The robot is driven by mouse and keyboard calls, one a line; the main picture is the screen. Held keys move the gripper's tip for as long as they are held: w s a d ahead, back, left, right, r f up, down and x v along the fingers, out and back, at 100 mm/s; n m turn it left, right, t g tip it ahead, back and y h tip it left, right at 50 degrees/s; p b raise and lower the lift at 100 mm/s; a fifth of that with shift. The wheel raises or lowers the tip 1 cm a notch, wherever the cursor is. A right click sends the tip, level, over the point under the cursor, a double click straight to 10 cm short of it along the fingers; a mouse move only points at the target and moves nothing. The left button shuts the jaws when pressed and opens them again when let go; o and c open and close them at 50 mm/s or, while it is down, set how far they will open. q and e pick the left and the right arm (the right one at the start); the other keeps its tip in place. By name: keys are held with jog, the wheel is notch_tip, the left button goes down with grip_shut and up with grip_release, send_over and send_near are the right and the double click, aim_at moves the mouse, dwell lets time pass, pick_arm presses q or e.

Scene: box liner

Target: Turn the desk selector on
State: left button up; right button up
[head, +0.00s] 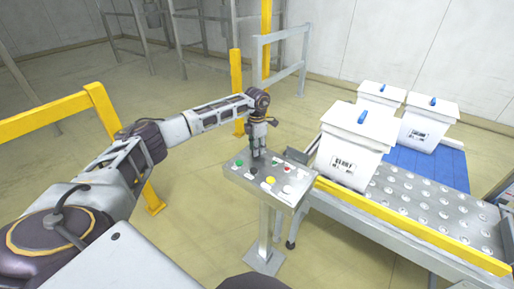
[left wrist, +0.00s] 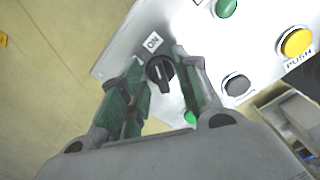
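The desk selector is a black knob (left wrist: 160,72) on a grey control panel (head: 241,172), with an ON label (left wrist: 153,42) beside it. A pale line marks the knob, but I cannot tell which setting it is at. My left gripper (head: 257,153) points down over the panel's back edge and hides the knob in the head view. In the left wrist view its green-padded fingers (left wrist: 160,80) are apart, one on each side of the knob. I cannot tell whether either finger touches it. My right gripper is not in view.
The panel also carries a yellow PUSH button (left wrist: 297,42), a green button (left wrist: 226,8) and a dark button (left wrist: 237,85). A roller conveyor (head: 400,190) with white lidded boxes (head: 350,152) stands to the right. A yellow rail (head: 45,117) is at the left.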

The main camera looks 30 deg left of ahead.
pick_arm(q)
notch_tip(320, 180, up, 12)
dwell(0.7)
jog(key=shift+s+f, duration=0.1)
dwell(0.6)
